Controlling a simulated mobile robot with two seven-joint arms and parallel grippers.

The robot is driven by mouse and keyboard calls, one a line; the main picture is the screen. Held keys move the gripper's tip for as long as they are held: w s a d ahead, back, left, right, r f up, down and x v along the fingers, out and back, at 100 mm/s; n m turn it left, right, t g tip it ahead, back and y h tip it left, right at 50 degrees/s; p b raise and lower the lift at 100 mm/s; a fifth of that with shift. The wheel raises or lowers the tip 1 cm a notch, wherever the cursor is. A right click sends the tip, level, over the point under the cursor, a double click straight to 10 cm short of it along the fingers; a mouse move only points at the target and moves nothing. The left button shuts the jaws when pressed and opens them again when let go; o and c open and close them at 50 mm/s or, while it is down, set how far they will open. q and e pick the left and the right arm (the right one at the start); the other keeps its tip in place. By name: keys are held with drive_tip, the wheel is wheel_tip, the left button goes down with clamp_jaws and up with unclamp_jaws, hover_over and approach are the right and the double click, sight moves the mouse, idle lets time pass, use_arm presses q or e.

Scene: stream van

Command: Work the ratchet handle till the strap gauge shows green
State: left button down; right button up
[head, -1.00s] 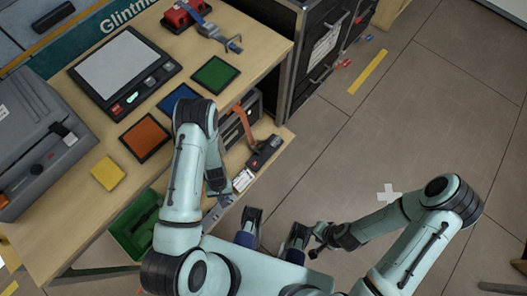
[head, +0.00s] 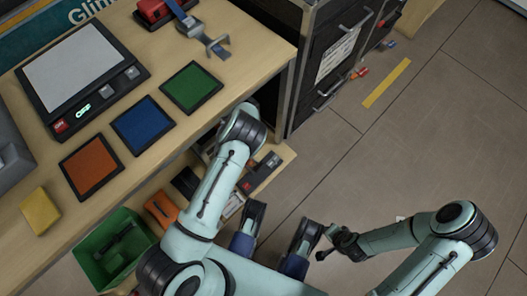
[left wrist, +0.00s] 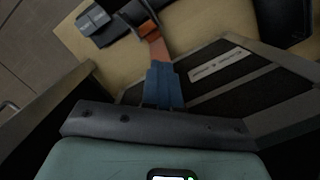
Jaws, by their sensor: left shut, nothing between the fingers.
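A dark ratchet buckle (head: 265,167) with a small red mark lies on the low shelf in the head view. In the left wrist view the dark buckle (left wrist: 118,22) shows at the top, joined to an orange strap (left wrist: 153,42) that runs down to a black case (left wrist: 240,75). My left gripper (left wrist: 162,68) is shut and empty, its blue fingers over the strap's lower part; I cannot tell whether they touch it. In the head view my arm hides this hand. No green gauge reading is discernible. My right gripper (head: 326,242) hangs over the floor, its jaws too small to judge.
The bench (head: 150,185) stands above the shelf, with a scale (head: 82,65), coloured pads and a red device (head: 155,10) with a blue strap and metal hook. A green crate (head: 112,250) sits low left. Black drawers (head: 335,50) stand behind.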

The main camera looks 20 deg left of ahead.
sight(259, 167)
use_arm(q)
drive_tip(key=shift+w, duration=0.45)
use_arm(e)
drive_tip(key=shift+w, duration=0.35)
use_arm(q)
drive_tip(key=shift+s, duration=0.1)
drive_tip(key=shift+d, duration=0.15)
drive_tip(key=s+d+f, duration=0.2)
drive_tip(key=d+f, duration=0.3)
drive_tip(key=d, duration=0.1)
drive_tip(key=shift+s+f, duration=0.2)
drive_tip(key=shift+s, duration=0.1)
use_arm(e)
drive_tip(key=shift+s+f, duration=0.15)
drive_tip(key=shift+f, duration=0.05)
use_arm(q)
drive_tip(key=shift+d, duration=0.1)
drive_tip(key=shift+d, duration=0.1)
idle(1.1)
drive_tip(key=shift+s+d+f, duration=0.1)
drive_tip(key=shift+d+f, duration=0.1)
drive_tip(key=shift+f, duration=0.05)
use_arm(e)
drive_tip(key=shift+f, duration=0.15)
